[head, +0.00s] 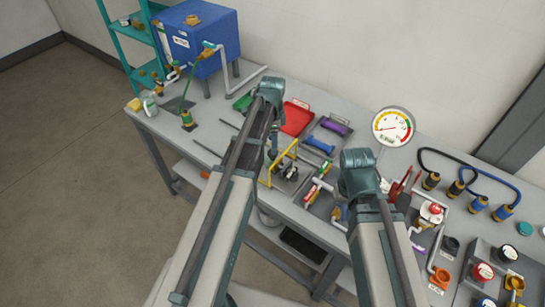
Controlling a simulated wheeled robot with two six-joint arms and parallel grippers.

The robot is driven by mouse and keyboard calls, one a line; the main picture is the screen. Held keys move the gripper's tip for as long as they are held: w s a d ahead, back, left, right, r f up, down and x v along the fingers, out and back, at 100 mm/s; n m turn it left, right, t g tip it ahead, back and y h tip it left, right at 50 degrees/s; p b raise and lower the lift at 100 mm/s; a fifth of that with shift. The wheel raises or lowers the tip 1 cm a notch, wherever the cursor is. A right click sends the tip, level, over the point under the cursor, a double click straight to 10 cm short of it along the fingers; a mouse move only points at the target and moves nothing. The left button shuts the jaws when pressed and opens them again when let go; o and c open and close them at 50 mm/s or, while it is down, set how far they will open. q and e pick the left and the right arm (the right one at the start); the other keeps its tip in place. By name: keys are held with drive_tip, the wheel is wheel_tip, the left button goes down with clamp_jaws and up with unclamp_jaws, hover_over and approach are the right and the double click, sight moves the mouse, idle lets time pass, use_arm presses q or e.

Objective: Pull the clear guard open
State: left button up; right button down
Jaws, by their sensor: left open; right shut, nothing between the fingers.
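A yellow-edged frame (282,157), which looks like the clear guard, stands near the middle of the bench. Its see-through panel is hard to make out. Small dark parts sit just right of the frame. My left gripper (272,151) points down just left of the frame's upper end and is open. I cannot tell whether it touches the frame. My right gripper (358,168) is right of the frame, over the bench's front part. It is shut and empty, and its fingertips are largely hidden by my arm.
A round gauge (392,127) stands at back right. A blue tank (200,38) stands at back left. Hoses and connectors crowd the right.

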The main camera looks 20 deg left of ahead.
use_arm(q)
wheel_tip(320, 180, down, 5)
drive_tip(key=b, duration=0.4)
drive_tip(key=shift+r, duration=0.1)
clamp_jaws()
idle(1.2)
